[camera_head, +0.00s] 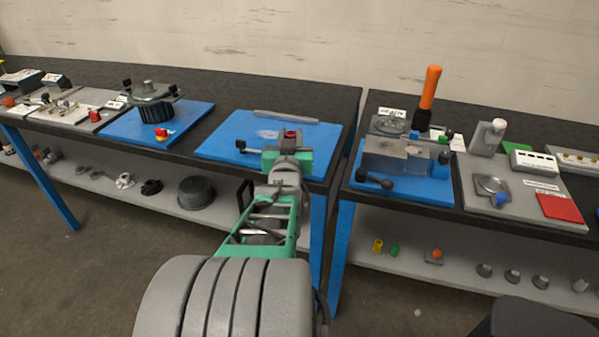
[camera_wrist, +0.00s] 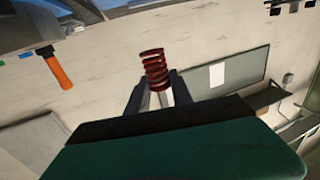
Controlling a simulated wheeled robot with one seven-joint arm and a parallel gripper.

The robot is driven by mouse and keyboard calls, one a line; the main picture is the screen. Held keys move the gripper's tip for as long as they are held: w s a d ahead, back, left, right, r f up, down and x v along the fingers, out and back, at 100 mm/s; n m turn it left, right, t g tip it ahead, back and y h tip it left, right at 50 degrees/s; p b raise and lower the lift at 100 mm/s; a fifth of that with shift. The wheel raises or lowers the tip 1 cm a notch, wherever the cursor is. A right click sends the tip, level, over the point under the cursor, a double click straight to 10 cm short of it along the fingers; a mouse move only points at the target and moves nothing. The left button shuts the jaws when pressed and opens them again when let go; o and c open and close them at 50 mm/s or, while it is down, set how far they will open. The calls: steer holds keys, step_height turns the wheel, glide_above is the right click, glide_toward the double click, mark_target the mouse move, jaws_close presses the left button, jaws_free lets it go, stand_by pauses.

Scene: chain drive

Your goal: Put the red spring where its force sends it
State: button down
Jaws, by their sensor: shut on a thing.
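The red spring (camera_wrist: 155,68) stands between the two fingers of my gripper (camera_wrist: 159,92) in the wrist view. My gripper is shut on its lower part, and the upper coils stick out past the fingertips. Any writing is too small to read.
A gap separates the left table from the right table. An orange-handled tool (camera_head: 430,88) stands upright behind a grey vise-like block (camera_head: 396,158). A yellow piece (camera_head: 378,246) and a green piece (camera_head: 394,250) stand on the lower shelf. A dark geared housing (camera_head: 153,105) sits left.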

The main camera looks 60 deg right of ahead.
steer(key=s+d+m+g+h, duration=0.1)
steer(key=s+d+m+g, duration=0.35)
steer(key=s, duration=0.75)
steer(key=shift+n, duration=0.75)
steer(key=w+d+f, duration=0.1)
steer(key=w+f, duration=0.2)
steer(key=w, duration=0.1)
steer(key=w+d+f+b, duration=0.1)
steer(key=w+d+f, duration=0.1)
steer(key=w, duration=0.2)
steer(key=w+d+f, duration=0.1)
steer(key=w+f, duration=0.2)
steer(key=w, duration=0.1)
steer(key=shift+w+d+f+b, duration=0.3)
steer(key=shift+b, duration=0.1)
steer(key=shift+w+f, duration=0.2)
steer(key=shift+f, duration=0.1)
steer(key=shift+d+f, duration=0.1)
steer(key=shift+f, duration=1.6)
steer(key=c, duration=1.1)
jaws_free()
steer(key=shift+c, duration=0.2)
steer(key=shift+r, duration=0.1)
